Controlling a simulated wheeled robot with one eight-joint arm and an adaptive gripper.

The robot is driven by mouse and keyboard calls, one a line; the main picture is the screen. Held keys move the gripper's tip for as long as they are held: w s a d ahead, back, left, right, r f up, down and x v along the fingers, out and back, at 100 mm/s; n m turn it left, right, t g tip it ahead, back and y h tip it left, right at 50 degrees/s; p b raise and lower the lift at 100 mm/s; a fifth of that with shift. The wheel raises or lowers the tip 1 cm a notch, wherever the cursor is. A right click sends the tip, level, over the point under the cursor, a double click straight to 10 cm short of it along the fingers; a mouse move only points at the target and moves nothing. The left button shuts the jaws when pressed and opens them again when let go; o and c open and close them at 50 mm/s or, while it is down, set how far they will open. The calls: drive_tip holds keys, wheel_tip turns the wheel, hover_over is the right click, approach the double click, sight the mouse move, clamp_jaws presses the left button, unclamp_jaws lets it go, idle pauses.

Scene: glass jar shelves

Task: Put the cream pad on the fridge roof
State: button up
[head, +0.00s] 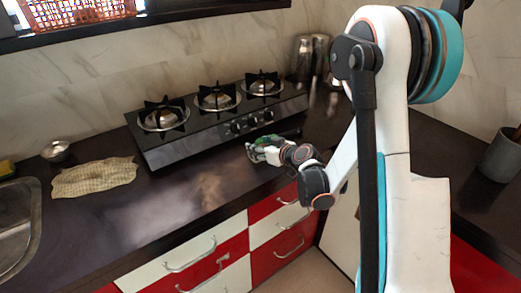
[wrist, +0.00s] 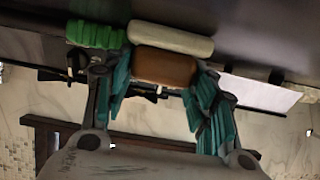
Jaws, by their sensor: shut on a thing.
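The cream pad (wrist: 171,38) is a pale bar with rounded ends, just beyond my fingertips in the wrist view. My gripper (wrist: 165,76) has its teal fingers either side of a brown block (wrist: 164,67) and is shut on it. The brown block lies right beside the cream pad; I cannot tell whether they touch. In the head view my gripper (head: 262,152) is low over the counter by the stove's front right, and the pad and block cannot be made out there. The fridge roof is not in view.
A green block (wrist: 95,34) lies beside the cream pad. The black stove (head: 218,120) stands behind my gripper. A cloth (head: 94,177), a small metal bowl (head: 56,151) and the sink (head: 18,222) are at the left. A grey cup (head: 501,155) stands far right. The counter's front middle is clear.

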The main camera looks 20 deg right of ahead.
drive_tip(key=o, duration=1)
drive_tip(key=shift+o, duration=0.2)
